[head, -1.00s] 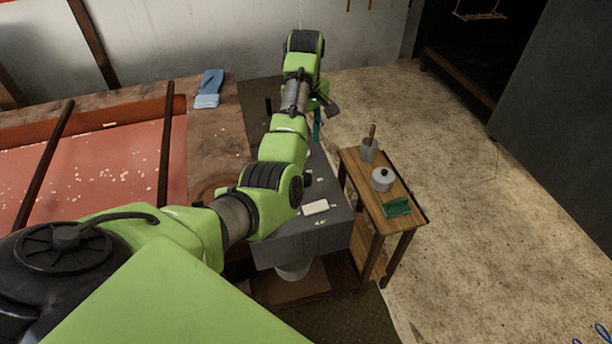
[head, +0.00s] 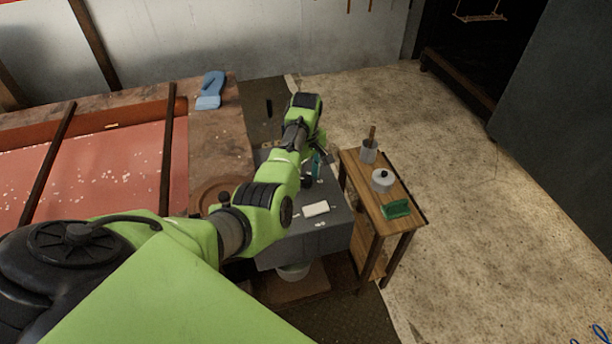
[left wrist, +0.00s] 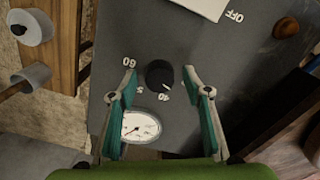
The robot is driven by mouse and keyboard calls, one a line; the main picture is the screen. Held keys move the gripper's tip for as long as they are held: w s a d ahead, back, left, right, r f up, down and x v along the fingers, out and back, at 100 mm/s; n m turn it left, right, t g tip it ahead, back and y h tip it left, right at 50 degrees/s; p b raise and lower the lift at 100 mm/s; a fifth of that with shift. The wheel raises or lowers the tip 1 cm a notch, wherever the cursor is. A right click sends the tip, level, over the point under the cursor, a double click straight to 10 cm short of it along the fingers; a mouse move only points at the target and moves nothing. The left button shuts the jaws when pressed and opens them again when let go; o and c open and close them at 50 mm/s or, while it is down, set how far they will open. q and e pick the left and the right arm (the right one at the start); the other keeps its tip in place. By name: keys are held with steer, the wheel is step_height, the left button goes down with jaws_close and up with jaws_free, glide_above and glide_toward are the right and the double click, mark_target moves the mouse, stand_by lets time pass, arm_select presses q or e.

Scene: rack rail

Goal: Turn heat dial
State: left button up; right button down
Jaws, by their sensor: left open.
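The heat dial is a black round knob (left wrist: 159,74) with a pale pointer mark, on the top of a grey box (left wrist: 180,38). White numbers are printed around it. In the head view a dark knob (head: 306,182) shows on the box beside my gripper. My left gripper (left wrist: 160,70) is open, with one teal finger on each side of the dial and gaps between. The fingers also show in the head view (head: 315,166), low over the box. I cannot tell their exact height above it. My right gripper is not in view.
A round white gauge (left wrist: 141,127) and a white plate (head: 316,208) sit on the box. A small wooden side table (head: 405,228) with a pot (head: 382,180), a cup (head: 368,151) and a green item (head: 396,209) stands close right. A blue mitt (head: 210,91) lies on the bench.

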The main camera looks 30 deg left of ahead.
arm_select(q)
steer(key=c, duration=1.1)
